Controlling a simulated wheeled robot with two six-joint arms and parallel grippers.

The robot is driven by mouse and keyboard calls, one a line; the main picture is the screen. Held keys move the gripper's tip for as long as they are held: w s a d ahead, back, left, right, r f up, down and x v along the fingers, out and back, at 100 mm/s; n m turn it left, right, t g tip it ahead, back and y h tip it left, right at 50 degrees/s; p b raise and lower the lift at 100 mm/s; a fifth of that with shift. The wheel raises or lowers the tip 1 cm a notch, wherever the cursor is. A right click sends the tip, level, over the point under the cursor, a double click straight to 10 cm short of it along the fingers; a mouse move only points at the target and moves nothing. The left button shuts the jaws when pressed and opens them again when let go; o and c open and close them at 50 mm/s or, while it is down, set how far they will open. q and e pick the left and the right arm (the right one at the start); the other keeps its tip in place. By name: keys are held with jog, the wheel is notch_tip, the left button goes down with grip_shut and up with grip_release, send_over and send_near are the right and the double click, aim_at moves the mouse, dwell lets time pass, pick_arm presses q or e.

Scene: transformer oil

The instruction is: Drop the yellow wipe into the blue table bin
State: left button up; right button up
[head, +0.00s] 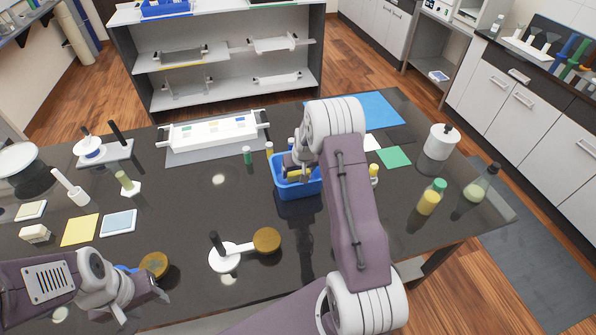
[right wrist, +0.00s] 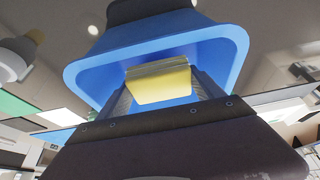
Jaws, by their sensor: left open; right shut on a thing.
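The blue table bin (head: 297,190) stands on the dark table, partly behind my right arm in the head view. My right gripper (head: 298,168) is at the bin's mouth. In the right wrist view the yellow wipe (right wrist: 160,82) is pinched between the fingers of my right gripper (right wrist: 162,95), with the blue bin's rim (right wrist: 80,72) around it. I cannot tell whether the wipe touches the bin's inside. My left gripper (head: 155,292) is open and low over the table's front left, away from the bin.
A yellow square (head: 80,230) and a light blue square (head: 118,222) lie at the left. A white dish with handle (head: 225,257) stands at the front. A white tray (head: 213,130) is behind the bin. Bottles (head: 431,198) and a white canister (head: 440,142) stand right of my right arm.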

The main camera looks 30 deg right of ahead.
jog(key=o, duration=1.5)
jog(key=shift+r, duration=0.1)
jog(key=b+v, duration=0.1)
jog(key=v, duration=0.8)
jog(key=shift+b, duration=0.4)
